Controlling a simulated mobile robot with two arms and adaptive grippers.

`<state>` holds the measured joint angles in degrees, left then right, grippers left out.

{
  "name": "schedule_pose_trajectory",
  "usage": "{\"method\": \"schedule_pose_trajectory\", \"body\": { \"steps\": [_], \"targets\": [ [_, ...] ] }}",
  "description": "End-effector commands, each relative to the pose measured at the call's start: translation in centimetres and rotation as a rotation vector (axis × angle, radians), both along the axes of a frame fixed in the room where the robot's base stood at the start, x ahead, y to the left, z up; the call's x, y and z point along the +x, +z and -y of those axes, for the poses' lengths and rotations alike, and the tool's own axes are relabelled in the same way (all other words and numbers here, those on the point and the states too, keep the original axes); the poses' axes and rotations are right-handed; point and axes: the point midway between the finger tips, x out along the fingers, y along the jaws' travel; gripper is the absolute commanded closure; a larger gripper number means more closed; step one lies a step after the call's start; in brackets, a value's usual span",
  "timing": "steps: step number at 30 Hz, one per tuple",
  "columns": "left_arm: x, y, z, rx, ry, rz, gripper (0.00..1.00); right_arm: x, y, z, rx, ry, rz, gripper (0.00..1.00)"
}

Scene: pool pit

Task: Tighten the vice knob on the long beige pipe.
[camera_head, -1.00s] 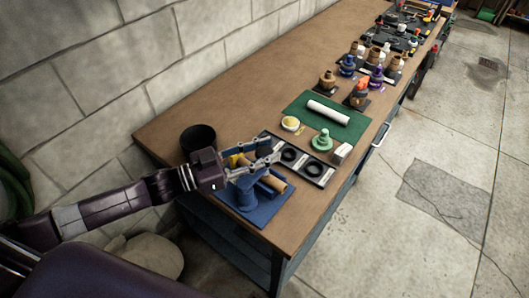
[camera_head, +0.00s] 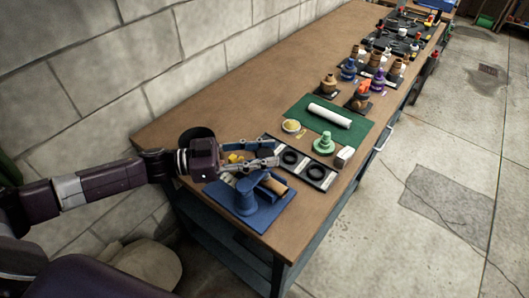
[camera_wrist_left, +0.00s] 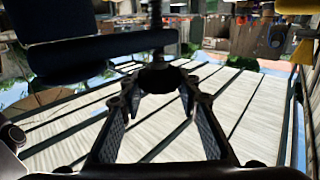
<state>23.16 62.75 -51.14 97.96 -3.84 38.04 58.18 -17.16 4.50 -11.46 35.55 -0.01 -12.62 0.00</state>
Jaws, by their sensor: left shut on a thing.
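The blue vice (camera_head: 246,197) stands on a blue base plate at the near end of the bench. The long beige pipe (camera_head: 274,186) lies in it, its right end showing and the rest hidden behind the vice and my gripper. My left gripper (camera_head: 272,162) reaches in from the left at the far side of the vice. In the left wrist view its fingers (camera_wrist_left: 160,92) are shut on a dark round knob (camera_wrist_left: 159,76) on a dark stem. The knob is hidden in the head view. My right gripper is not in view.
A black tray with dark rings (camera_head: 290,157) lies just beyond the vice. A dark pot (camera_head: 196,136) stands behind my wrist. A green mat (camera_head: 345,133) bears a white pipe (camera_head: 329,114). Several fittings stand farther along the bench. A block wall runs along the left.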

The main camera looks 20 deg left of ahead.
Motion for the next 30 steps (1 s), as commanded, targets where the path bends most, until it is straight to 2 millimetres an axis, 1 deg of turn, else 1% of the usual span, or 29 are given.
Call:
{"method": "schedule_pose_trajectory", "body": {
  "steps": [1, 3, 4, 9, 14, 17, 20, 23, 30],
  "targets": [
    [0.2, 0.6, 0.0, -0.006, 0.001, 0.008, 0.94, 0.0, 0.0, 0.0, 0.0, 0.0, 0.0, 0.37],
    [0.2, 0.6, 0.0, -0.007, 0.002, 0.009, 0.94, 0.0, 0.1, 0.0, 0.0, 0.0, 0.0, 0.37],
    [0.2, 0.6, 0.0, -0.007, 0.002, 0.009, 0.69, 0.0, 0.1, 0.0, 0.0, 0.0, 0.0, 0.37],
    [0.2, 0.5, 0.0, -0.005, 0.002, 0.007, 0.51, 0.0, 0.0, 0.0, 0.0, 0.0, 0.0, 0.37],
    [0.1, 0.3, 0.0, -0.003, 0.002, 0.005, 0.51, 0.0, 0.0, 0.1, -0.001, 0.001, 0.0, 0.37],
    [0.1, 0.2, 0.0, -0.002, 0.002, 0.003, 0.51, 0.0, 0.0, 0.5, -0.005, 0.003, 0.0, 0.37],
    [-0.2, 0.1, -0.6, 0.0, 0.002, 0.002, 0.51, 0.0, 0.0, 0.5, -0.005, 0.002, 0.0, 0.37],
    [-0.8, 0.0, -1.8, 0.001, 0.004, 0.0, 0.51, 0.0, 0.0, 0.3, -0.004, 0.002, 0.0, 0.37],
    [-3.1, 0.0, -6.5, 0.003, 0.004, 0.0, 0.51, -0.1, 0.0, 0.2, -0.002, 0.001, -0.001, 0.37]
  ]
}}
